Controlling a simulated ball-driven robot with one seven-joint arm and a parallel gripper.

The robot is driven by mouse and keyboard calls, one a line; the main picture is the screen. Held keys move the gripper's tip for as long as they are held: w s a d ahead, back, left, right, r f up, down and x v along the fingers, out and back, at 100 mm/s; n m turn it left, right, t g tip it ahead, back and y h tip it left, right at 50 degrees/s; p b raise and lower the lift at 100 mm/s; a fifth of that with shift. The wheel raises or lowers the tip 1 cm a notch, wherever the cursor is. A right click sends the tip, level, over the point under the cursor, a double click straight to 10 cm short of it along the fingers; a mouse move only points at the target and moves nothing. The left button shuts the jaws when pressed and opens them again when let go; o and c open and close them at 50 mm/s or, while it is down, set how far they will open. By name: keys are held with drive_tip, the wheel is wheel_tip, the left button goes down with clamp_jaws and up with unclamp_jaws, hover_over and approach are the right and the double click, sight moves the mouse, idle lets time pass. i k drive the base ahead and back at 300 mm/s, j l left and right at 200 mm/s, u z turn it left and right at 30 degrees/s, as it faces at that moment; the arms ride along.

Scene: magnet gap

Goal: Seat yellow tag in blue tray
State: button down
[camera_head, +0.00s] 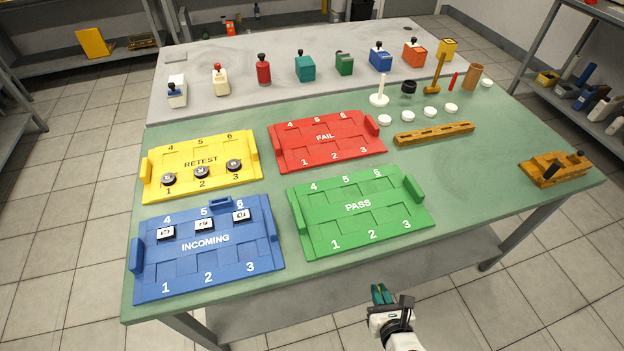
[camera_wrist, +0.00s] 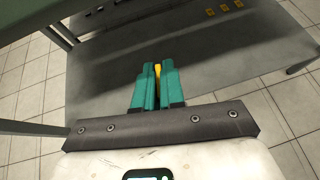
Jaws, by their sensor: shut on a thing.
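The blue tray (camera_head: 255,285), marked INCOMING, lies at the table's front left. Black-and-white square pieces sit at its places 4, 5 and 6; places 1, 2 and 3 look empty. My gripper (camera_head: 380,291) is beyond the table's front edge, in front of the green tray and to the right of the blue tray. In the wrist view, my gripper (camera_wrist: 157,68) has its teal fingers shut on a thin yellow thing, the yellow tag (camera_wrist: 157,79). Only a narrow strip of the tag shows between the fingers. The tag cannot be made out in the head view.
A green PASS tray (camera_head: 418,221), yellow RETEST tray (camera_head: 205,196) with round dark pieces, and red FAIL tray (camera_head: 300,160) share the table. A wooden rail (camera_head: 435,133) and wooden fixture (camera_head: 553,168) are to the right. Green tabletop is bare right of the PASS tray.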

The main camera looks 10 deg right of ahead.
sight(220, 205)
drive_tip(key=j+z, duration=0.2)
drive_tip(key=z, duration=0.25)
drive_tip(key=j+z, duration=0.2)
drive_tip(key=z, duration=0.2)
drive_tip(key=j+z, duration=0.25)
drive_tip(key=z, duration=0.2)
drive_tip(key=j+z, duration=0.2)
drive_tip(key=z, duration=0.2)
drive_tip(key=k+j+z, duration=1.35)
drive_tip(key=k+z, duration=0.2)
drive_tip(key=k+j+z, duration=0.15)
drive_tip(key=k+z, duration=0.55)
drive_tip(key=k+l+z, duration=0.1)
drive_tip(key=k+z, duration=0.3)
drive_tip(key=k+j+u, duration=0.15)
drive_tip(key=k, duration=0.3)
drive_tip(key=k+j+u, duration=0.2)
drive_tip(key=k, duration=0.25)
